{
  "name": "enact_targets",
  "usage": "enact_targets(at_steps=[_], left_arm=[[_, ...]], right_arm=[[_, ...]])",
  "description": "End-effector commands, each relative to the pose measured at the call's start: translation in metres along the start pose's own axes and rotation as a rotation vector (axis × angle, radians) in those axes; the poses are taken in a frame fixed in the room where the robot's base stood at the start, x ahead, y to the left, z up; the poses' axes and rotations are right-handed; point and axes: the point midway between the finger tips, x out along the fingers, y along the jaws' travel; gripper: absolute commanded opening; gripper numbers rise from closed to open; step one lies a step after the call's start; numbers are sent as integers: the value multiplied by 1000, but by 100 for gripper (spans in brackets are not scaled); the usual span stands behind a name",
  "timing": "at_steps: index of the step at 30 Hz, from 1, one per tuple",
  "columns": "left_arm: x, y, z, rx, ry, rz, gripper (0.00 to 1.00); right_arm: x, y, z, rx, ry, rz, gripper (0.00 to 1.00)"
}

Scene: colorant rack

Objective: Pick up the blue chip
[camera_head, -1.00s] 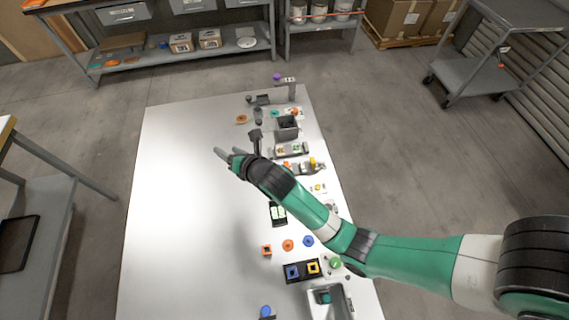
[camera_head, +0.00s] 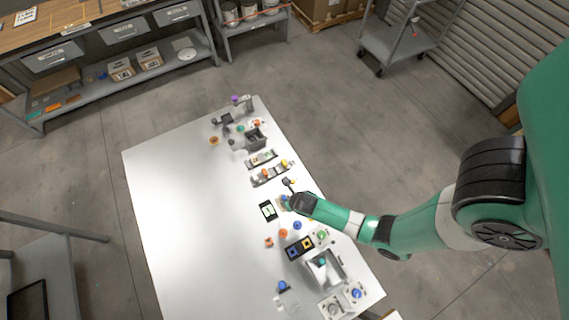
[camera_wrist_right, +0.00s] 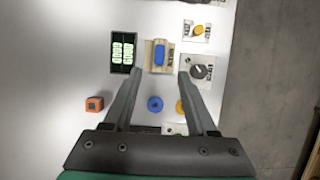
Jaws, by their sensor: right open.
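A round blue chip (camera_wrist_right: 155,104) with a darker centre lies on the white table between my right gripper's fingers in the right wrist view. It also shows in the head view (camera_head: 297,226), below the gripper. My right gripper (camera_wrist_right: 160,75) is open and empty, pointing down above the table; it also shows in the head view (camera_head: 288,192). I cannot tell its exact height above the chip. My left gripper is in neither view.
An orange square piece (camera_wrist_right: 94,103) lies left of the chip, and a yellow piece (camera_wrist_right: 181,106) is partly behind the right finger. A wooden block with a blue top (camera_wrist_right: 160,53), a black-and-green panel (camera_wrist_right: 127,52) and a knob unit (camera_wrist_right: 201,71) are close by. The table's left side (camera_head: 190,200) is clear.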

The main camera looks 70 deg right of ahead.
Motion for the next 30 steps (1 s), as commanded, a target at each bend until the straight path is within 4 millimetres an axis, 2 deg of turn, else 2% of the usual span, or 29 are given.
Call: enact_targets(at_steps=[1, 4, 13, 21, 24, 30], left_arm=[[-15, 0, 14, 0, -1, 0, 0], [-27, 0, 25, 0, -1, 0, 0], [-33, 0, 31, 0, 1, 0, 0], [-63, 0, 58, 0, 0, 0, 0], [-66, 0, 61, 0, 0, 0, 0], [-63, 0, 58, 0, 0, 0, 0]], right_arm=[[20, 0, -4, 1, 0, 0, 57], [37, 0, -4, 3, 0, 0, 57], [46, 0, -1, 0, 0, 1, 57], [90, 0, -2, 0, 0, -1, 57], [96, 0, 0, 0, 1, 0, 57], [93, 0, 1, 0, 0, 0, 56]])
